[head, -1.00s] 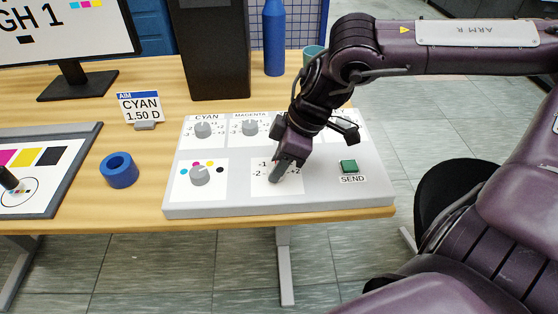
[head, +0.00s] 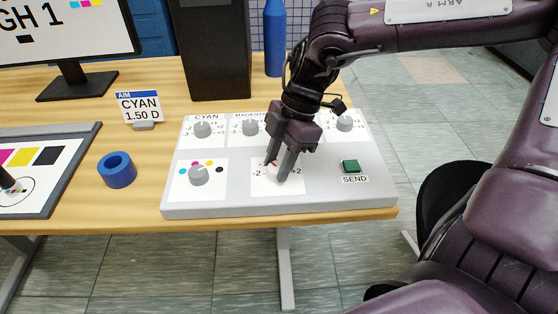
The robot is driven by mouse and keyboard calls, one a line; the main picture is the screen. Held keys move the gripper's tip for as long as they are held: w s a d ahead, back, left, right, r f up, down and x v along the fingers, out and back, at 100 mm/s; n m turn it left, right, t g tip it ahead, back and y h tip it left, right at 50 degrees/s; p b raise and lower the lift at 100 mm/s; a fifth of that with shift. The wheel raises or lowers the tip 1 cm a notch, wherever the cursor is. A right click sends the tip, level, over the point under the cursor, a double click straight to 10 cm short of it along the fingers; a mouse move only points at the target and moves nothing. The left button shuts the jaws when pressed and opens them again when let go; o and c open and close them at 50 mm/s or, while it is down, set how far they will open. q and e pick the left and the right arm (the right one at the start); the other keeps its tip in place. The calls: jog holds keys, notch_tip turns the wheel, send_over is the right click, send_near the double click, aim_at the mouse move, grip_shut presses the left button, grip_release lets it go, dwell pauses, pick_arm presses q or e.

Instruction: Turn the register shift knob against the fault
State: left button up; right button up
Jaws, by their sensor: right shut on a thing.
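The register shift knob (head: 276,178) is on the lower middle white plate of the grey console, with -2 and +2 printed at its sides. It is mostly hidden by the fingers of my right gripper (head: 277,173), which comes down from above and is shut on it. The direction of its pointer cannot be made out. My left gripper is not in view.
The console (head: 220,209) also has a cyan knob (head: 202,130), a magenta knob (head: 250,128), a colour selector knob (head: 199,176), a right knob (head: 345,124) and a green SEND button (head: 350,166). A blue ring (head: 117,171) and a CYAN 1.50 D sign (head: 139,106) stand left.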

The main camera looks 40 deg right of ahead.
dwell(0.4)
jog(key=o, duration=1)
jog(key=v, duration=0.7)
jog(key=shift+d+r, duration=0.2)
jog(key=shift+r, duration=0.2)
jog(key=shift+w, duration=0.15)
